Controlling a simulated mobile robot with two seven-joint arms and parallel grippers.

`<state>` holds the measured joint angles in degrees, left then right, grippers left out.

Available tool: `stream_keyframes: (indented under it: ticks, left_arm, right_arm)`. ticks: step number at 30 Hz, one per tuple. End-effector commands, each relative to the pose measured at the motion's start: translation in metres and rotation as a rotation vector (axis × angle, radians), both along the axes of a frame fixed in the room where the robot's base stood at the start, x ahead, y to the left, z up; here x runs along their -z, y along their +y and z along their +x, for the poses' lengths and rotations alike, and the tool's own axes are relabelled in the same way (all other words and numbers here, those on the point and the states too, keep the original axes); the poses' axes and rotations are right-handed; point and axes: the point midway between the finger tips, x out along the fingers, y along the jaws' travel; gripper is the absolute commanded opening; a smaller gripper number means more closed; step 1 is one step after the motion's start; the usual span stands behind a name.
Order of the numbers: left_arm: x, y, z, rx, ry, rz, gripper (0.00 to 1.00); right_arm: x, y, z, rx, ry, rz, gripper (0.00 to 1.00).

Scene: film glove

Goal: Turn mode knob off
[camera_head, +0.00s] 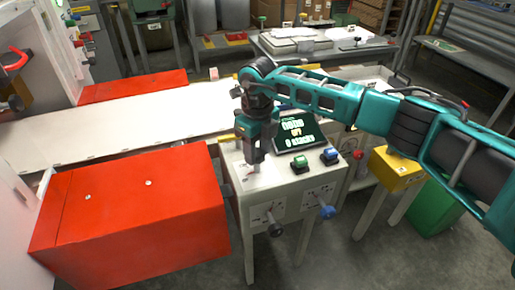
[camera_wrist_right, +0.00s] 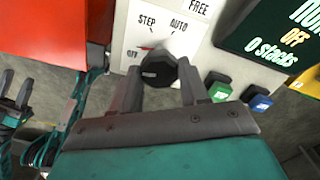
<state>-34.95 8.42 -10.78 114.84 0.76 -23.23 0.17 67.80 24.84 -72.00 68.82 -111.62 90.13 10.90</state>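The mode knob (camera_wrist_right: 158,68) is a dark round knob on a white panel marked STEP, AUTO and OFF in the right wrist view. A small red mark shows behind its upper left edge, towards OFF; the full pointer is partly hidden. My right gripper (camera_wrist_right: 160,84) has one finger on each side of the knob, both appearing to touch it. In the head view the right gripper (camera_head: 254,160) points down onto the panel top and hides the knob. My left gripper (camera_wrist_right: 16,92) shows at the left edge of the wrist view, its two dark fingers apart and empty.
A tilted screen (camera_head: 297,132) reads OFF and 0 stacks. Green (camera_head: 299,163) and blue (camera_head: 329,156) buttons sit right of the knob. Two knobs, one dark (camera_head: 275,229) and one blue (camera_head: 326,211), stick out of the panel's front. A red box (camera_head: 135,215) stands close left.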

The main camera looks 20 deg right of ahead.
Motion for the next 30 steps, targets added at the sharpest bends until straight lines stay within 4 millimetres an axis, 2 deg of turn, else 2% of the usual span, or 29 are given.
stream_keyframes:
  ticks: [1, 8, 17, 22, 30]
  left_arm:
    - [0.000, 0.000, 0.000, 0.001, 0.000, 0.001, 0.43]
    - [0.001, 0.000, 0.000, 0.001, 0.000, 0.001, 0.43]
    - [0.000, 0.000, 0.000, 0.001, 0.000, 0.001, 0.43]
    - [-0.002, 0.000, 0.000, 0.000, -0.001, 0.002, 0.43]
    - [-0.001, 0.002, -0.001, -0.002, 0.000, 0.006, 0.43]
  right_arm:
    - [-0.001, 0.000, 0.000, -0.001, -0.002, 0.000, 0.49]
    - [0.000, 0.000, 0.000, 0.000, -0.001, 0.000, 0.70]
    - [-0.005, 0.000, 0.000, 0.001, -0.001, 0.000, 0.70]
    - [-0.030, 0.000, 0.001, 0.000, -0.004, 0.000, 0.70]
    - [-0.091, 0.000, 0.001, 0.001, -0.004, 0.000, 0.70]
